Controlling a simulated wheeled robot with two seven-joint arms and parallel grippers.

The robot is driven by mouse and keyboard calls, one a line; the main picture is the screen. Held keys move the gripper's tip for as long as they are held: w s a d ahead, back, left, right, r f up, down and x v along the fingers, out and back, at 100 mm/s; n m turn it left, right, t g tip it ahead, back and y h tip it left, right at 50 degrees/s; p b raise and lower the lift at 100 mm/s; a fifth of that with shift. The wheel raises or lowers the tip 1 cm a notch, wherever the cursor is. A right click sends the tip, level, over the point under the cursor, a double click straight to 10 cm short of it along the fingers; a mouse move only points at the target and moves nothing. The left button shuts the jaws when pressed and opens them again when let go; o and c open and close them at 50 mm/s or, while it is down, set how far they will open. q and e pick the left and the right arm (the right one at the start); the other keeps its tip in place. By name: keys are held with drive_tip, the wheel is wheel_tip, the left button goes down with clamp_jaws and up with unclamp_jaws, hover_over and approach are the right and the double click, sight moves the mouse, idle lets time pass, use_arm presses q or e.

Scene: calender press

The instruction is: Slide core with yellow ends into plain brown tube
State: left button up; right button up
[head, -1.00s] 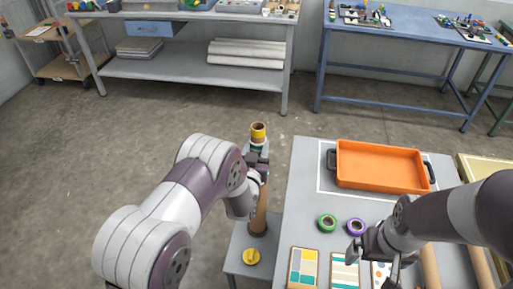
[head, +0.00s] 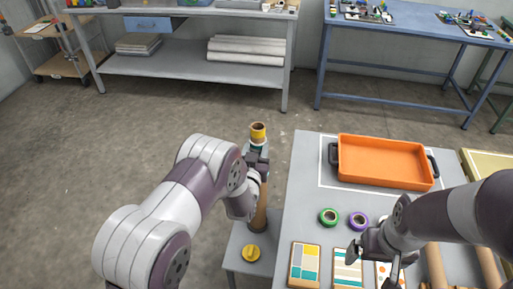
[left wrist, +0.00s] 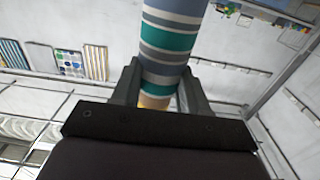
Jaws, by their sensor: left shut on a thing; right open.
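My left gripper (head: 257,163) is shut on an upright striped cylinder, with grey, teal and white bands (left wrist: 167,65) in the left wrist view. Its top shows a yellow ring around an open end (head: 258,132) in the head view, matching the core with yellow ends. Directly below the gripper, a plain brown tube (head: 260,210) stands upright on a small grey side table (head: 238,240). The gripper hides where core and brown tube meet, so I cannot tell how far they overlap. My right gripper (head: 385,262) is open and empty above pattern cards.
A yellow knob-like disc (head: 251,253) lies on the side table. On the grey table are an orange tray (head: 385,182), green (head: 328,217) and purple (head: 359,221) tape rolls, pattern cards (head: 305,265), and brown tubes (head: 437,268) under my right arm. Open floor lies left.

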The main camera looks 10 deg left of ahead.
sight(257, 137)
use_arm(q)
drive_tip(key=shift+f, duration=0.4)
drive_tip(key=o, duration=1.2)
drive_tip(key=shift+o, duration=0.2)
drive_tip(key=shift+r, duration=0.1)
drive_tip(key=shift+r+p, duration=1.6)
drive_tip(key=shift+r, duration=0.9)
